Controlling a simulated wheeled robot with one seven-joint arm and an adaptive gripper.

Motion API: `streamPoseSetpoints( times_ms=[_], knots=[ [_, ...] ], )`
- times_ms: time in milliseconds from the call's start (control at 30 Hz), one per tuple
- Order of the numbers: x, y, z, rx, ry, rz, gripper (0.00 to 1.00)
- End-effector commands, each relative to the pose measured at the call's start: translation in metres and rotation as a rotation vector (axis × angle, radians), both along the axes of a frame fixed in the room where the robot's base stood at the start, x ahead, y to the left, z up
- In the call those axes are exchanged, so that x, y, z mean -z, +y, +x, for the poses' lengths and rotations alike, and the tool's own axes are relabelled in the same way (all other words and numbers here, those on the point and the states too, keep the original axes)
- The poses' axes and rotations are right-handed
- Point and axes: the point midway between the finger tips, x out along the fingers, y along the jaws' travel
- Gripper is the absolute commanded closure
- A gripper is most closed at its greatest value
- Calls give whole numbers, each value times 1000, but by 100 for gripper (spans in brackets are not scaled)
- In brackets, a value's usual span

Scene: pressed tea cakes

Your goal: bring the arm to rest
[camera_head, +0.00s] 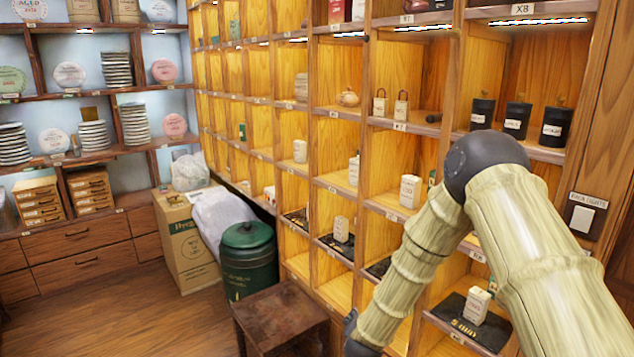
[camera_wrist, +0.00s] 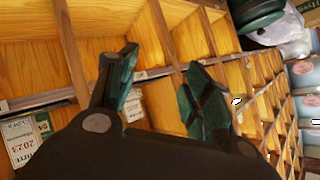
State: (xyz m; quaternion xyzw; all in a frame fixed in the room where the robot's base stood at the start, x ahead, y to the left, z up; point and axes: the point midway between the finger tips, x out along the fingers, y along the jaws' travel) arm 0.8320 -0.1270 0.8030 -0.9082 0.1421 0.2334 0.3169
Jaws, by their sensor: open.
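My arm reaches in from the right in the head view, bent at a dark elbow joint, with its lower links hanging down in front of the cubby shelf (camera_head: 335,112). My gripper (camera_wrist: 160,88) shows in the wrist view with its two dark green fingers spread apart and nothing between them. Behind the fingers is the wooden cubby shelf (camera_wrist: 95,18), seen tilted. The fingers appear apart from the shelf, though the exact gap cannot be told. In the head view the gripper itself is hidden below the frame's lower edge or behind the arm.
A dark wooden stool (camera_head: 280,318), a green canister (camera_head: 248,258) and a cardboard box (camera_head: 185,240) stand left of the arm. Dark cups (camera_head: 517,120) and small white packages (camera_head: 410,190) sit in cubbies near the arm. Open floor (camera_head: 120,310) lies at the left.

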Motion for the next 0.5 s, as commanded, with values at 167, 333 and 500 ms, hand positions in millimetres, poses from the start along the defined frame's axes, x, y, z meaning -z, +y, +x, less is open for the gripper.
streamPoseSetpoints(
  times_ms=[167, 333, 500],
  knots=[
    [71, -15, -78, -107, 176, -77, 51],
    [125, -31, -158, -212, 341, -139, 51],
    [166, -48, -247, -322, 512, -187, 51]
  ],
)
